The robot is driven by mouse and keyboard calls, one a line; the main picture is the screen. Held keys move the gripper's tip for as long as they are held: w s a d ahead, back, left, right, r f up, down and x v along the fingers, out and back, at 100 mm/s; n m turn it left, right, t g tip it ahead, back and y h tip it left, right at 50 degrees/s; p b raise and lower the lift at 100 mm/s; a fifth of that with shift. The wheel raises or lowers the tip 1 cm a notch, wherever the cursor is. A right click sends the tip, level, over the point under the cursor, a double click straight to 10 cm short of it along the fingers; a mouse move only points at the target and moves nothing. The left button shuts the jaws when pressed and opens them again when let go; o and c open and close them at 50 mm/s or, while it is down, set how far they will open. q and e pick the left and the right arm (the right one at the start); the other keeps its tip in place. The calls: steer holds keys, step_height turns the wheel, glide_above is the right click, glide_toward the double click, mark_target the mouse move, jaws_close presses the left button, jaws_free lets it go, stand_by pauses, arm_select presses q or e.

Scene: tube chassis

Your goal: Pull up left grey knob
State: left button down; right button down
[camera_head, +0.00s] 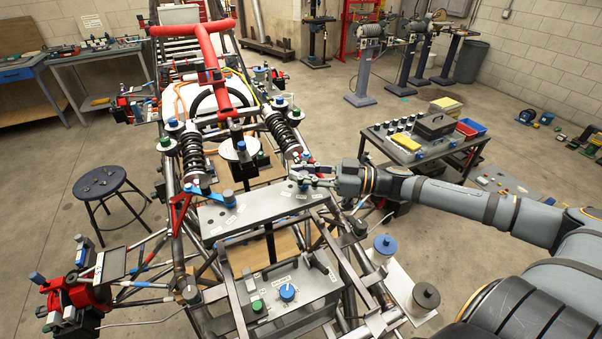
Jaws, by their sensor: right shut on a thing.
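A tilted grey plate (257,211) lies across the tube chassis. A dark grey knob (228,198) stands at its left part, beside a blue lever (200,190). My right gripper (303,174) comes in from the right and is at the plate's right end, well to the right of that knob. It is shut on a small part there, which looks like a grey knob and is mostly hidden by the fingers. My left gripper is not in view.
A grey box with a blue knob (287,292) and a green knob (257,305) is in front. A blue disc (385,245) and a dark grey knob (426,295) stand at right. Red tubing (205,45) rises behind. A tool table (425,150) stands behind my right arm.

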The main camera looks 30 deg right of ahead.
steer(key=shift+r, duration=0.6)
steer(key=shift+d+f, duration=0.15)
steer(key=c, duration=1.1)
jaws_free()
steer(key=shift+s, duration=0.1)
steer(key=shift+c, duration=0.2)
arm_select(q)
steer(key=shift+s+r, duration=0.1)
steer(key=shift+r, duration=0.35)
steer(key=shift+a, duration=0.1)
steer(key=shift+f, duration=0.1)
arm_select(e)
steer(key=shift+f, duration=0.1)
